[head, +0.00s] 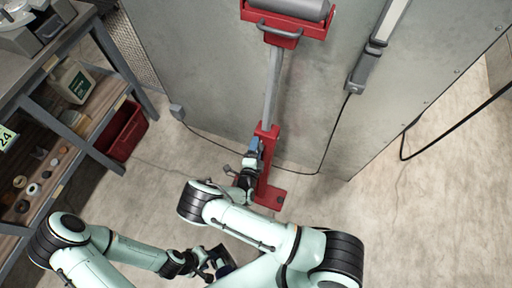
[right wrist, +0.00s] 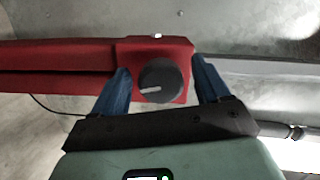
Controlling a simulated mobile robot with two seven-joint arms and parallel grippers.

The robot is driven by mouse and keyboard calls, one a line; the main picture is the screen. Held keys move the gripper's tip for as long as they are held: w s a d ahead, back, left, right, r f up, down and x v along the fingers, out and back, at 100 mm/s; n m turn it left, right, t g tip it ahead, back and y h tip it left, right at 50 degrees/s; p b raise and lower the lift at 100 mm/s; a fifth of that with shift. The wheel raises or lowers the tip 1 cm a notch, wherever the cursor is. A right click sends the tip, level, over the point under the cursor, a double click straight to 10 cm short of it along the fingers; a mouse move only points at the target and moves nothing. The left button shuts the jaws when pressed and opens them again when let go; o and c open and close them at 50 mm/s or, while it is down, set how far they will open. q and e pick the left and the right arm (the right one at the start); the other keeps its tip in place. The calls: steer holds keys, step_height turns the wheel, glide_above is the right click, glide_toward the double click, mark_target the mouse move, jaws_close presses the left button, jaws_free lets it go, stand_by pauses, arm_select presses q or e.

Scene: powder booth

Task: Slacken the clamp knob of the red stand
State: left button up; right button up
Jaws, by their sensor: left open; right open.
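The red stand (head: 268,139) stands on the floor against the grey booth wall, with a grey post and a roller cradle at its top. In the right wrist view its red column (right wrist: 65,55) runs sideways, and the round black clamp knob (right wrist: 160,81) with a white mark faces me. My right gripper (right wrist: 160,88) is open, with one blue finger on each side of the knob; I cannot tell whether they touch it. In the head view my right gripper (head: 255,148) is at the column and hides the knob. My left gripper (head: 219,264) is open, low at the bottom centre, away from the stand.
A shelf bench (head: 75,120) with a white container (head: 72,80) and small round parts stands at the left. A red bin (head: 122,131) sits beneath it. A cable (head: 325,150) hangs along the booth wall (head: 215,75).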

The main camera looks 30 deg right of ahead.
arm_select(q)
steer(key=shift+f, duration=0.1)
arm_select(e)
steer(key=v, duration=1.3)
steer(key=shift+w+d, duration=0.1)
